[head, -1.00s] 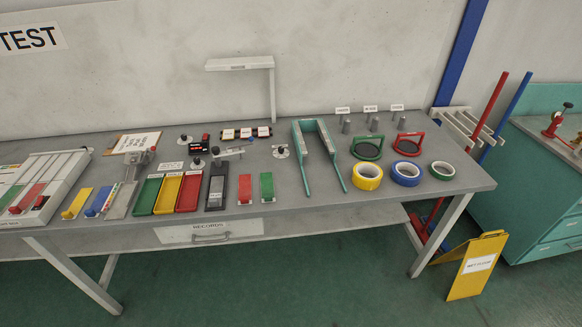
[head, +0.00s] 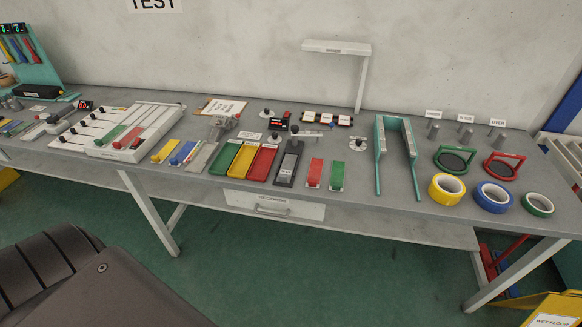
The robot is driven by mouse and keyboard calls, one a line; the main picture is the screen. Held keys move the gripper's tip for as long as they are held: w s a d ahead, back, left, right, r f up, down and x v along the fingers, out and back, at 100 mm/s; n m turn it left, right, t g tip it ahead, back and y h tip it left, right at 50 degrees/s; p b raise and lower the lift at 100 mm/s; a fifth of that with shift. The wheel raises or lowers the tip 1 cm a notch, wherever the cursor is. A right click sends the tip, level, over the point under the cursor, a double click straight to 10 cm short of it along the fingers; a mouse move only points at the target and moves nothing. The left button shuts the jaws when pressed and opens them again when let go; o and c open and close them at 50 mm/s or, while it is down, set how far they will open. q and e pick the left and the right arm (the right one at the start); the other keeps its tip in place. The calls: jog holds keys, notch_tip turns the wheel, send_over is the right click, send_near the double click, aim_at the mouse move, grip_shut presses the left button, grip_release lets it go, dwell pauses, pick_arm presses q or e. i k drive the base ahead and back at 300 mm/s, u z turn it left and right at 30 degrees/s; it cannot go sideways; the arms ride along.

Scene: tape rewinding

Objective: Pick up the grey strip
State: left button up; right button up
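The grey strip (head: 201,157) lies on the grey table (head: 420,215), left of the middle of the head view. It is the rightmost of a row of three strips, just right of a blue strip (head: 183,152) and a yellow strip (head: 164,152). A small metal device (head: 219,127) with a red-tipped part stands close behind the grey strip. A green tray (head: 225,158) is just to its right. Neither of my grippers is in view.
A yellow tray (head: 243,161), red tray (head: 262,163) and dark holder (head: 288,163) follow to the right. A white slider board (head: 160,120) stands left of the strips. A teal fork-like frame (head: 379,165) and tape rolls (head: 446,189) are farther right. The table's front edge is clear before the strips.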

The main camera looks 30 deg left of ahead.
aim_at(286, 169)
jog(key=u, duration=0.55)
jog(key=k, duration=1.3)
jog(key=u, duration=0.15)
jog(key=i, duration=0.4)
jog(key=z, duration=1)
jog(key=i, duration=1.55)
jog(key=u, duration=1.2)
jog(key=i, duration=0.4)
jog(key=u, duration=0.45)
